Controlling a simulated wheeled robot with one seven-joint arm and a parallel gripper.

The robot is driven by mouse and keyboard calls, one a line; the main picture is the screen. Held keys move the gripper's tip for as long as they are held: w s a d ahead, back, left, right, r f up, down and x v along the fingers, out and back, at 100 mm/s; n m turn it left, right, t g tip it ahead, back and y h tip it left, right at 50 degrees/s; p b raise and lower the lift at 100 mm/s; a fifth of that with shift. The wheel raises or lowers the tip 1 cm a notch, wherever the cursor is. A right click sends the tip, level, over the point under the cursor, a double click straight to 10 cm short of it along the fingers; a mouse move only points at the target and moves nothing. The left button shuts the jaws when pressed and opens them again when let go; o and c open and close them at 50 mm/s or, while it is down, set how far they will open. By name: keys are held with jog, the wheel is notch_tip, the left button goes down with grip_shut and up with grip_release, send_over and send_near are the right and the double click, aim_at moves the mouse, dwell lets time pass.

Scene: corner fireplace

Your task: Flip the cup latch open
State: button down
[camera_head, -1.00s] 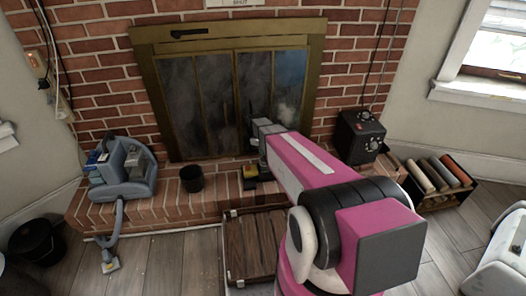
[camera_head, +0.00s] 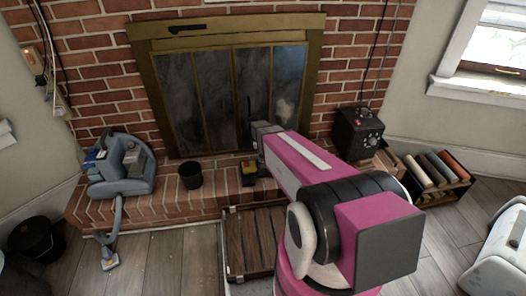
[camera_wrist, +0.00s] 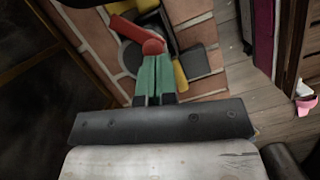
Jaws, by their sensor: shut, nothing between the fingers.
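In the wrist view, a red lever-like part (camera_wrist: 132,33) with a rounded end lies right at the tips of my gripper (camera_wrist: 154,62). My gripper's green fingers are together with nothing between them; I cannot tell whether they touch the red part. Beside and behind it are dark grey and yellow parts (camera_wrist: 181,76) on the brick hearth. In the head view, a small yellow-and-black object (camera_head: 249,169) sits on the hearth beside my arm's far end. The fingertips are hidden there, and I cannot clearly make out the cup latch.
The brick hearth (camera_head: 150,208) fronts a brass-framed fireplace (camera_head: 228,90). A black bucket (camera_head: 190,175) and a blue-grey machine (camera_head: 122,172) stand left of the yellow object. A black box with knobs (camera_head: 358,133) stands right of my arm. A slatted wooden piece (camera_head: 250,243) lies in front.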

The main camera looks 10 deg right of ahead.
jog(key=shift+s+d+n+t, duration=0.35)
jog(key=shift+s+d+n, duration=0.1)
jog(key=shift+n, duration=0.75)
jog(key=shift+s+d+n+t, duration=0.3)
jog(key=shift+s+d+n, duration=0.15)
jog(key=shift+n, duration=0.75)
jog(key=shift+s+d+n+t, duration=0.35)
jog(key=shift+s+n, duration=0.1)
jog(key=shift+n, duration=0.75)
jog(key=shift+s+d+n, duration=0.1)
jog(key=shift+d+n, duration=0.1)
jog(key=shift+n, duration=0.2)
jog(key=shift+w+d+f, duration=0.1)
jog(key=shift+w+d, duration=0.2)
jog(key=shift+w, duration=0.6)
